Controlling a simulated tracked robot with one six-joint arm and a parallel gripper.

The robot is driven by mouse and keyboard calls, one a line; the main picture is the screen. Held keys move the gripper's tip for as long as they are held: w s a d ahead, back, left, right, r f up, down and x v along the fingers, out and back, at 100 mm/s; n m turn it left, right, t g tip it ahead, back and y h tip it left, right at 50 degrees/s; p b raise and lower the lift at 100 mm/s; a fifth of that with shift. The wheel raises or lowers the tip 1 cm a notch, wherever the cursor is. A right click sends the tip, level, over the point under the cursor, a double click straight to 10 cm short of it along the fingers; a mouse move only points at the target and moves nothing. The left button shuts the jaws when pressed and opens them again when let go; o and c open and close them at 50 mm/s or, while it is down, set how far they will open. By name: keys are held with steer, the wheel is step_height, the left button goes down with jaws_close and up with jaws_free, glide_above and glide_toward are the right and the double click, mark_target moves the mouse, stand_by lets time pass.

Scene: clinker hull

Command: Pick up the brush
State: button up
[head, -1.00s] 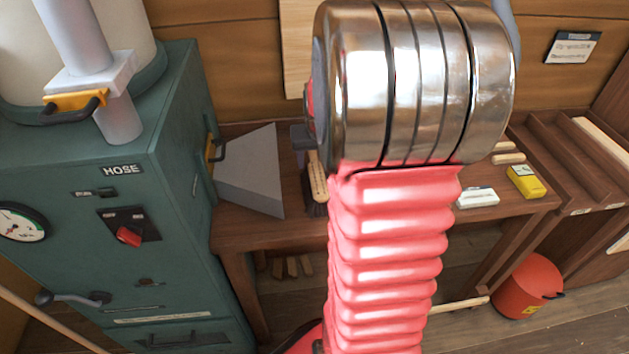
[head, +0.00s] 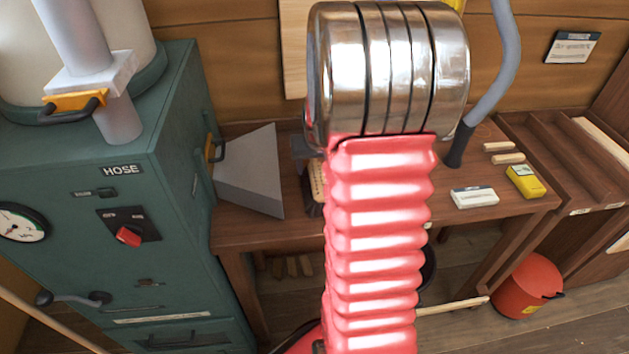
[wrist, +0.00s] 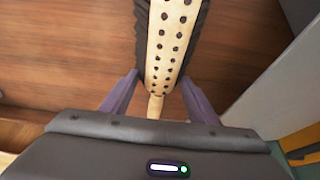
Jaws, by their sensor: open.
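The brush (wrist: 167,45) has a pale wooden back with rows of dark dots and dark bristles showing along both sides. It lies on the wooden bench (wrist: 60,60), its narrow end towards me. In the wrist view my gripper (wrist: 160,98) is open, with one purple finger on each side of the brush's narrow handle. I cannot tell whether either finger touches it. In the head view only part of the brush (head: 317,181) shows, left of my red arm, which hides the rest.
A grey dustpan-like wedge (head: 250,172) stands left of the brush, against a green cabinet (head: 150,210). A grey hose (head: 497,80), a white box (head: 474,197) and a yellow box (head: 525,181) are to the right.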

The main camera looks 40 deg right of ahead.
steer(key=shift+c, duration=0.3)
steer(key=c, duration=1.2)
steer(key=shift+o, duration=0.2)
steer(key=shift+r, duration=0.1)
step_height(320, 180, up, 10)
steer(key=shift+f, duration=0.1)
